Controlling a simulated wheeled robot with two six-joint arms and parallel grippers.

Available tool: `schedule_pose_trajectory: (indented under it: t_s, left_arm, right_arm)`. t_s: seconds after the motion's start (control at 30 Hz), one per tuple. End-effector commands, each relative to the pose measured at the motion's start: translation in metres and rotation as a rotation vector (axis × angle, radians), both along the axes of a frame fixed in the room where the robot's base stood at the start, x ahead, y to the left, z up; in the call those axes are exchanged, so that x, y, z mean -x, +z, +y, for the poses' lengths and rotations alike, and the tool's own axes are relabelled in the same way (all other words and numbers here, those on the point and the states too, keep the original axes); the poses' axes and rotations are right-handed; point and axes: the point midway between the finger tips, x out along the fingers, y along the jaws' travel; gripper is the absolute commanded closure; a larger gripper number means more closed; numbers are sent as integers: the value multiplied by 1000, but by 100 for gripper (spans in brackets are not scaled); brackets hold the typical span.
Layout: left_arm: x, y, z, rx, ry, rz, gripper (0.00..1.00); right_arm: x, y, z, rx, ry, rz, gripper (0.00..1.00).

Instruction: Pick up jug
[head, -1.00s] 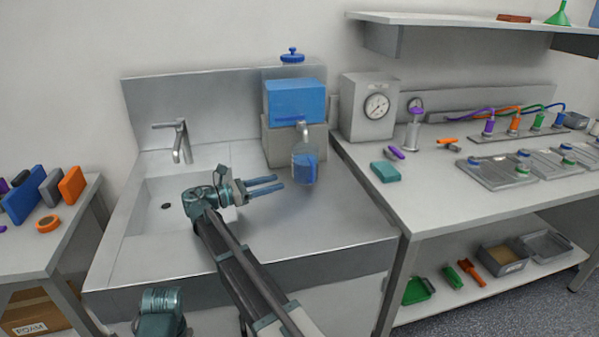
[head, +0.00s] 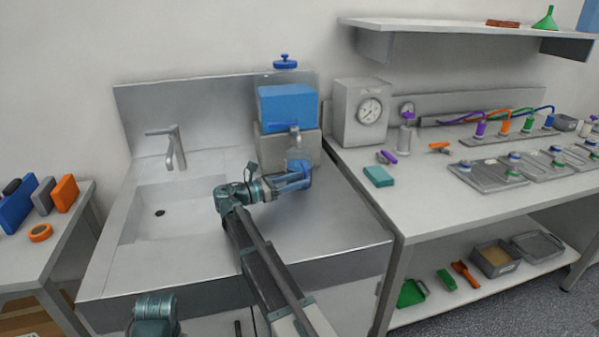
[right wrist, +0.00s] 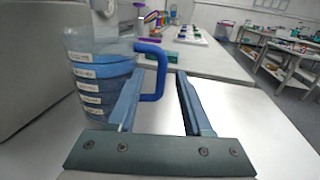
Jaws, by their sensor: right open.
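The clear jug (head: 299,161) stands on the steel counter below the tap of the blue-filled tank. In the right wrist view the jug (right wrist: 98,82) holds blue liquid, carries several label bands and has a blue handle (right wrist: 158,75) on its right side. My right gripper (head: 296,181) is at the jug and partly hides it in the head view. In the right wrist view the right gripper (right wrist: 158,85) is open, with the handle showing between its two fingers. Whether a finger touches it I cannot tell.
The tank (head: 287,106) with its tap (head: 294,133) is close above and behind the jug. A sink basin (head: 165,215) is to the left. A bench with a gauge box (head: 362,112) and a teal block (head: 378,177) is to the right. The front of the counter is clear.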

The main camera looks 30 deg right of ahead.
Motion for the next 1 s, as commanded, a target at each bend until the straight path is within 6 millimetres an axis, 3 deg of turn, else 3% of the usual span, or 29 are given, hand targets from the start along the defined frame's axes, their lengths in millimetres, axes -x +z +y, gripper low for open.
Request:
schedule_pose_trajectory:
  t_s: [0.2, 0.4, 0.47, 0.7, 1.0]
  left_arm:
    - [0, 3, 0, 0, 0, 0, 50]
    - [0, 3, 0, 0, 0, 0, 50]
    - [0, 3, 0, 0, 0, 0, 50]
    - [0, 3, 0, 0, 0, 0, 50]
    - [0, 3, 0, 0, 0, 0, 50]
  right_arm:
    - [3, 3, -29, 0, -1, 0, 50]
    - [3, 3, -30, 0, 0, 0, 50]
    - [3, 3, -30, 0, 0, 0, 57]
    - [3, 3, -30, 0, 0, 0, 100]
    - [3, 3, -29, 0, 0, 0, 100]
